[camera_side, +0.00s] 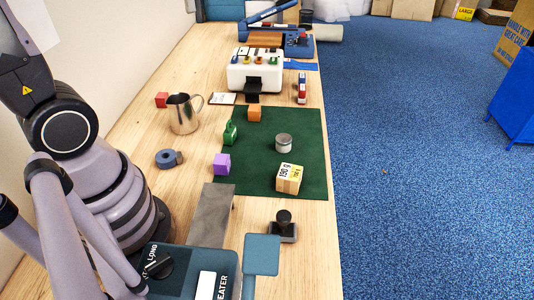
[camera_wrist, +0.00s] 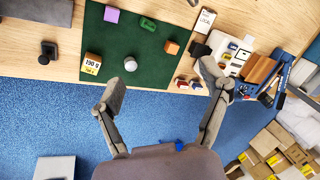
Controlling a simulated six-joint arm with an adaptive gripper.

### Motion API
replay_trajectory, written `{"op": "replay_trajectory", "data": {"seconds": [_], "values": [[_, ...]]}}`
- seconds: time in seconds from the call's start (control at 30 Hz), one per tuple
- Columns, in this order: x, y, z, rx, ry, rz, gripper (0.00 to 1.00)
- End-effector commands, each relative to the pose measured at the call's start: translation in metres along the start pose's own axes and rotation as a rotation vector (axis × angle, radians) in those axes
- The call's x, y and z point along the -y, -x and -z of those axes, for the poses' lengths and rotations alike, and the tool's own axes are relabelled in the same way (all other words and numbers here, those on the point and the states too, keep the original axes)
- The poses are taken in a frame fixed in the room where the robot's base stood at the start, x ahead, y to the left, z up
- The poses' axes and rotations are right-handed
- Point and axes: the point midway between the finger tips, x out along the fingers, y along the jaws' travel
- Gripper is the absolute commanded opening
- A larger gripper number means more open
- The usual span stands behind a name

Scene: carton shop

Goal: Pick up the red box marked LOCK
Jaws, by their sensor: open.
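A small plain red box (camera_side: 161,100) sits on the wooden table in the side view, left of the metal jug. No marking on it is legible from here, and I do not make it out in the wrist view. A small red, white and blue item (camera_side: 302,88) stands right of the white machine; small red and blue pieces also show in the wrist view (camera_wrist: 181,82). I cannot read any marking on them. My gripper (camera_wrist: 165,85) has its two fingers spread wide with nothing between them, seen over the table edge and blue floor. The side view does not show its fingers.
The green mat (camera_side: 258,125) holds a purple cube (camera_side: 222,164), green weight (camera_side: 230,132), orange cube (camera_side: 254,113), grey tin (camera_side: 283,143) and labelled carton (camera_side: 289,179). The metal jug (camera_side: 183,114) and blue tape (camera_side: 168,159) stand left of it. A white machine (camera_side: 256,75) stands beyond.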

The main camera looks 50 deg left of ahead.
Motion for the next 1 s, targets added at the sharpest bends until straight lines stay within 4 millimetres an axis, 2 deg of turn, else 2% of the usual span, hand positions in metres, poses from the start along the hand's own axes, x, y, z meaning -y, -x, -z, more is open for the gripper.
{"op": "replay_trajectory", "data": {"seconds": [0.03,0.2,0.27,0.47,0.63,0.8,0.9,1.0], "values": [[0.015,-0.014,0.015,0.061,-0.029,0.018,0.76],[0.064,-0.064,0.053,0.255,-0.143,0.077,0.76],[0.081,-0.086,0.064,0.324,-0.184,0.093,0.76],[0.132,-0.172,0.085,0.555,-0.321,0.124,0.76],[0.167,-0.258,0.082,0.753,-0.439,0.125,0.76],[0.188,-0.346,0.060,0.941,-0.554,0.108,0.76],[0.193,-0.387,0.043,1.029,-0.610,0.095,0.76],[0.195,-0.415,0.029,1.092,-0.650,0.083,0.76]]}}
